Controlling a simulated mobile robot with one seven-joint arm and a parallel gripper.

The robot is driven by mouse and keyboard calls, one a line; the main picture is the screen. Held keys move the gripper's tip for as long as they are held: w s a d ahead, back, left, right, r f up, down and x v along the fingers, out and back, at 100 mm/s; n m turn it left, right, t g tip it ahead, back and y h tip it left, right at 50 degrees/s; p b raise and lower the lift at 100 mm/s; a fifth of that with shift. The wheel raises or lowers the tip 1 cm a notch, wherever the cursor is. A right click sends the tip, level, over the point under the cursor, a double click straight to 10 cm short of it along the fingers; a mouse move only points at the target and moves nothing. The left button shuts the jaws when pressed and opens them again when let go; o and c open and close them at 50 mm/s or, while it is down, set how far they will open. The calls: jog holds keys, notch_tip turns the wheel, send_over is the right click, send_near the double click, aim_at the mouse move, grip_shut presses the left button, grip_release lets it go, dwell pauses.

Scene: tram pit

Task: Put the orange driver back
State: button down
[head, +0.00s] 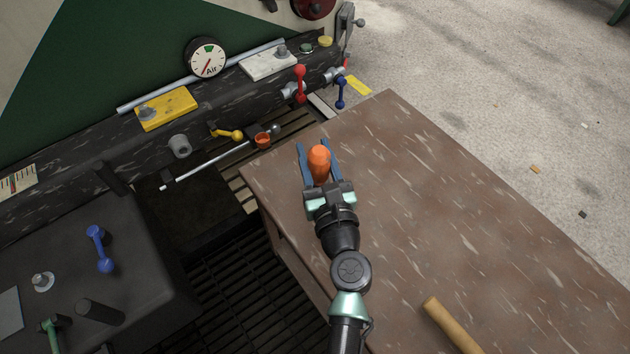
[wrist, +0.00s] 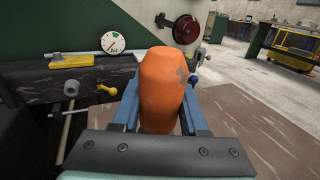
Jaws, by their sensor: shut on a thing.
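In the wrist view the orange handle (wrist: 163,88) stands upright between the fingers (wrist: 163,112) and fills the middle of the picture. The lower part of the driver is hidden by the handle and gripper.
The brown worktop (head: 450,210) is mostly clear, with a wooden handle (head: 452,325) at its front. The dark beam (head: 90,150) carries a gauge (head: 206,58), a yellow block (head: 166,108), a red lever (head: 300,84) and a blue lever (head: 340,92). A dark grated pit (head: 235,290) lies left of the worktop.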

aim_at(315, 173)
jog(key=shift+f+b, duration=1.55)
jog(key=shift+f, duration=1.1)
jog(key=shift+f, duration=0.25)
jog(key=shift+c, duration=2.2)
grip_release()
jog(key=p+v, duration=0.1)
jog(key=v, duration=1.2)
jog(key=shift+w, duration=0.1)
